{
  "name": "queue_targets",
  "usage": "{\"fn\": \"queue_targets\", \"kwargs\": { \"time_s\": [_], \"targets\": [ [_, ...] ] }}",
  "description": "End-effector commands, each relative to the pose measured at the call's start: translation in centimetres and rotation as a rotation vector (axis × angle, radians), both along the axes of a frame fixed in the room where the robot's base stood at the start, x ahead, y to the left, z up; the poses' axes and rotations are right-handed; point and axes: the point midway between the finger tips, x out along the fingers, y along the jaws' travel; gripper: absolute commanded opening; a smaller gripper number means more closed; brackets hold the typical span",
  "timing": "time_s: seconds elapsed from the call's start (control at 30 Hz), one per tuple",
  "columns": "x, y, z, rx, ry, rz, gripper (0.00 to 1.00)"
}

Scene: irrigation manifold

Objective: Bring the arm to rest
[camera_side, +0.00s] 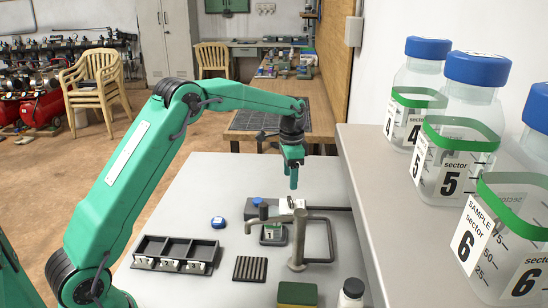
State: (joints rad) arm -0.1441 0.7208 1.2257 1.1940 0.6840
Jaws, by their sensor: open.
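My gripper (293,183) hangs above the far part of the grey work table (205,185), pointing down. It is open, with nothing visible between its fingers, and apart from the things below. My green arm reaches over the table from the left, bent at the elbow. Under and nearer than the gripper is a metal pipe fixture (298,245) with a bent spout. A small jar labelled 1 (270,234) stands beside it, partly hidden by the pipe. A dark block with a blue top (258,202) sits behind the jar.
A black three-slot tray (176,250), a blue lid (218,222) and a ribbed dark pad (250,269) lie on the table. A sponge (297,294) and a black-capped bottle (351,294) are near the front. Large numbered jars (455,150) stand on the right shelf. The table's far left is clear.

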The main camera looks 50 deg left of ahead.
Motion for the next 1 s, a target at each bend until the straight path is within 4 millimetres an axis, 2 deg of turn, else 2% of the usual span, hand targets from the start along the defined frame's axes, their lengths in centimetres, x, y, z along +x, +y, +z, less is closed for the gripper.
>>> {"fn": "queue_targets", "kwargs": {
  "time_s": [0.27, 0.47, 0.67, 1.0],
  "targets": [
    [-0.1, -0.1, 0.3, 0.001, -0.004, 0.003, 0.6],
    [-1.1, -0.6, 2.1, 0.003, -0.025, 0.025, 0.6],
    [-3.4, -1.6, 5.5, 0.006, -0.069, 0.068, 0.6],
    [-8.9, -3.5, 10.7, 0.003, -0.152, 0.162, 0.6]
  ]
}}
